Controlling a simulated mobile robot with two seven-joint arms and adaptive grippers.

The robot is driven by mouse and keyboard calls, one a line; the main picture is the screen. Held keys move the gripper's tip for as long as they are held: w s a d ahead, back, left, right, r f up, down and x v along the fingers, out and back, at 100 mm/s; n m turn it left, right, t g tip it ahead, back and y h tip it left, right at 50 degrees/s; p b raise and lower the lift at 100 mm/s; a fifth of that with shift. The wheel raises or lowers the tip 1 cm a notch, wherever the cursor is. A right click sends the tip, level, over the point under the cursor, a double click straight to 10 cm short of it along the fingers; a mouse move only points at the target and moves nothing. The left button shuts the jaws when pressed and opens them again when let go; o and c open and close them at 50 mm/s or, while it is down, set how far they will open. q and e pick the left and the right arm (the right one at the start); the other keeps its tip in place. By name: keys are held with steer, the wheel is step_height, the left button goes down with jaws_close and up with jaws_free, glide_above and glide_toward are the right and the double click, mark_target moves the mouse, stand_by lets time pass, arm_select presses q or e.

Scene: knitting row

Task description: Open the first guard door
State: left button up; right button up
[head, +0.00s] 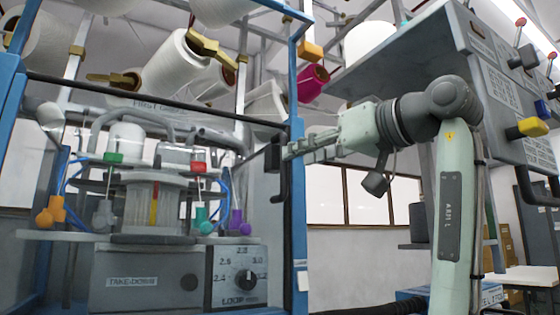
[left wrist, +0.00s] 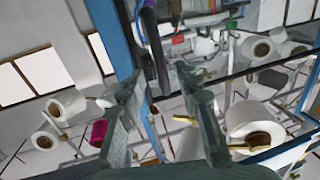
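The first guard door is a clear panel with a dark top rail (head: 150,100) across the front of the knitting machine, between two blue posts. It looks shut. A dark handle (head: 277,190) stands at its right edge, beside the right blue post (head: 297,230). My left gripper (head: 290,152) reaches in from the right, with its fingertips at the post and handle. In the left wrist view, its fingers (left wrist: 158,85) stand apart, with the blue post and a dark bar (left wrist: 155,50) beyond and between them. Whether they touch the handle is unclear. My right gripper is not in view.
Behind the panel are a needle cylinder (head: 150,205) and a control box with a loop dial (head: 246,280). Yarn cones (head: 180,68) hang above. A grey control panel (head: 515,90) with coloured knobs is at the right. Floor space beyond the post looks partly open.

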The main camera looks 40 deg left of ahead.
mark_target(284, 188)
arm_select(q)
steer(key=a, duration=0.6)
steer(key=shift+w+p, duration=0.25)
steer(key=shift+p, duration=0.1)
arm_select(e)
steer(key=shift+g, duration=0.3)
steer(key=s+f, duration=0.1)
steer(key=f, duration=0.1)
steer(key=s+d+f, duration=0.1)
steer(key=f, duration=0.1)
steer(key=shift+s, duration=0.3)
arm_select(q)
steer(key=shift+c, duration=0.5)
jaws_close()
